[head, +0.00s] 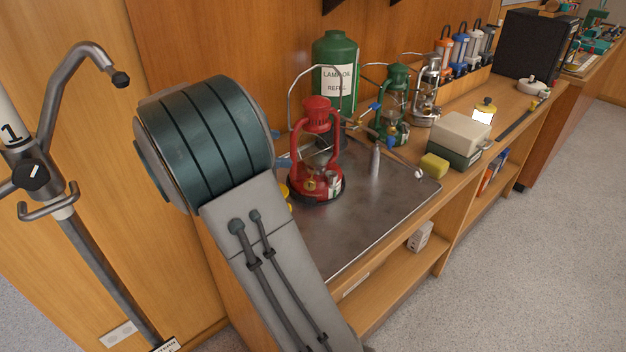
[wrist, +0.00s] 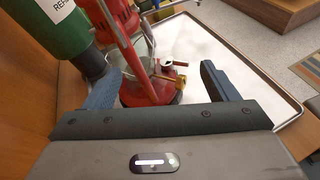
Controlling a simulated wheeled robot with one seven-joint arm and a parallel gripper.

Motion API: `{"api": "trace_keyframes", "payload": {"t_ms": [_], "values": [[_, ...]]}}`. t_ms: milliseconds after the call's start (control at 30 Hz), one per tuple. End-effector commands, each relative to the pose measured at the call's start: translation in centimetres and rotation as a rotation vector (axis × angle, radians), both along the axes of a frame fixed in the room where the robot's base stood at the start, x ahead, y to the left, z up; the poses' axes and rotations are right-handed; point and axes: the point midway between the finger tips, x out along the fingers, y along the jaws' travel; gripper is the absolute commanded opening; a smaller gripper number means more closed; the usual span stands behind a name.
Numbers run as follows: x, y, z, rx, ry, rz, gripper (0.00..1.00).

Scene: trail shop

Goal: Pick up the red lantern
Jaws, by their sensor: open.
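The red lantern (head: 315,150) stands upright on a metal tray (head: 385,205) on the wooden counter, with its wire handle raised. In the wrist view the lantern's red base and frame (wrist: 128,45) show ahead of my gripper, with a brass knob at its front. My gripper (wrist: 162,90) is open, with one blue-grey finger on each side of the lantern's lower part. The lantern reaches in between the fingers, and I see no clear contact. In the head view my arm hides most of the gripper.
A green lamp oil can (head: 336,65) stands behind the lantern. A green lantern (head: 396,95) and a clear-glass lantern (head: 427,92) stand to its right. A small bottle (head: 376,160), a yellow sponge (head: 434,166) and a box (head: 460,138) lie nearby. The tray's front right is clear.

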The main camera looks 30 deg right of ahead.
Motion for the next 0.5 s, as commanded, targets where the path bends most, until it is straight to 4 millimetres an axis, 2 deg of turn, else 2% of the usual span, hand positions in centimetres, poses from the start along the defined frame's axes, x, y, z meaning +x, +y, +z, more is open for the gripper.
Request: {"api": "trace_keyframes", "payload": {"t_ms": [33,200,367,500], "values": [[1.4,0.4,-0.6,-0.065,0.047,0.021,0.8],[4.4,1.6,0.0,-0.241,0.167,0.065,0.8],[5.5,2.0,0.5,-0.312,0.212,0.075,0.8],[5.3,0.1,0.7,-0.322,0.219,0.074,0.8]]}}
